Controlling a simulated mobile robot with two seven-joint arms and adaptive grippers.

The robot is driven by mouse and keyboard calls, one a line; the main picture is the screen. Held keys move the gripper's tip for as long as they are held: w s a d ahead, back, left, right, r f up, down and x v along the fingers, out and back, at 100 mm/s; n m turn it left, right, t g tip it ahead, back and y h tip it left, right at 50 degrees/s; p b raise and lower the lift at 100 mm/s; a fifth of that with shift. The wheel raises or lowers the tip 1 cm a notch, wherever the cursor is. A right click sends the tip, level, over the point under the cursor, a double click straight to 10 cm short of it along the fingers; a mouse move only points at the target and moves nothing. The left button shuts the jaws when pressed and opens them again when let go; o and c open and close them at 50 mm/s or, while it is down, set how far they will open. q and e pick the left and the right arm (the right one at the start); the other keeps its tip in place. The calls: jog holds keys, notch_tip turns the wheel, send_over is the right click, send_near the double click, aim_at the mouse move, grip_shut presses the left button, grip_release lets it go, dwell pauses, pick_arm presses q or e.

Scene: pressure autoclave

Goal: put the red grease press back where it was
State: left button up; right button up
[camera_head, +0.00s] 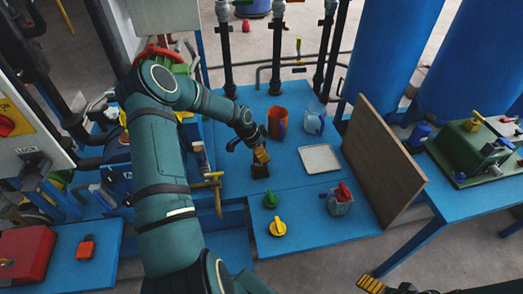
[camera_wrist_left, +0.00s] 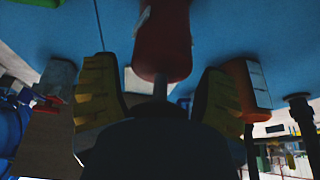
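The red grease press (camera_head: 261,171) is a small dark red body on the blue table, just below my left gripper (camera_head: 259,153) in the head view. In the left wrist view the red press (camera_wrist_left: 163,45) shows between the two yellow-padded fingers of my left gripper (camera_wrist_left: 158,95), with a dark stem towards the palm. The fingers are spread wide, with a visible gap on each side of the press. Whether its base rests flat is hard to tell. My right gripper (camera_head: 371,284) shows only a yellow pad at the bottom edge.
An orange container (camera_head: 277,123) and a pale blue jug (camera_head: 314,123) stand behind, near a white tray (camera_head: 319,158). A grey can with a red top (camera_head: 340,201), a green knob (camera_head: 270,200) and a yellow knob (camera_head: 278,227) are in front. A wooden board (camera_head: 382,160) stands at the right.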

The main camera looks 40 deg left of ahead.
dwell(0.3)
pick_arm(q)
jog(key=shift+r, duration=0.3)
jog(key=p+v, duration=0.3)
jog(key=v, duration=0.9)
jog(key=d+f+n+h, duration=0.1)
jog(key=d+f, duration=0.3)
jog(key=d, duration=0.7)
jog(key=d+f+n+h, duration=0.1)
jog(key=d+f+n, duration=0.15)
jog(key=d, duration=0.85)
jog(key=s+d+f+n+g, duration=0.1)
jog(key=s+d+f+n, duration=0.1)
jog(key=s+d, duration=0.5)
jog(key=s+d+f+n+g, duration=0.1)
jog(key=s+d+f+n, duration=0.2)
jog(key=s+d, duration=0.5)
jog(key=shift+s+d+y, duration=0.2)
jog(key=shift+d+y, duration=0.05)
jog(key=shift+y, duration=0.15)
